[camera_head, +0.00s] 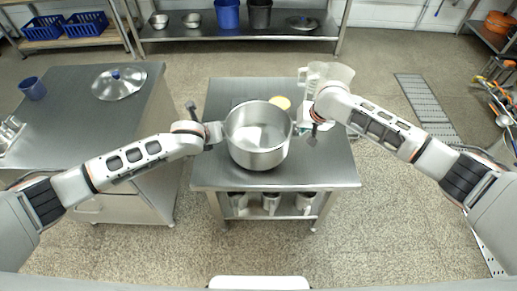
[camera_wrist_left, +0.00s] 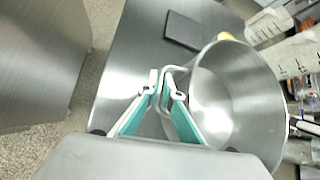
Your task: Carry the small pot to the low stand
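The small pot (camera_head: 258,132) is a shiny steel pot, open and empty, upright over the middle steel table. In the left wrist view the pot (camera_wrist_left: 232,95) fills the right side. My left gripper (camera_head: 217,132) is at the pot's left loop handle. In the wrist view its teal-padded fingers (camera_wrist_left: 163,92) are close together with the handle between them. My right gripper (camera_head: 302,129) is at the pot's right side by the other handle; its fingers are too small to read. I cannot tell whether the pot's base touches the table or which surface is the low stand.
The middle steel table (camera_head: 330,172) carries a clear jug (camera_head: 335,74) and a yellow item (camera_head: 280,102) behind the pot. Several metal vessels (camera_head: 270,202) stand on its lower shelf. A left counter (camera_head: 75,120) holds a lid (camera_head: 119,83) and a blue cup (camera_head: 32,88). Floor in front is clear.

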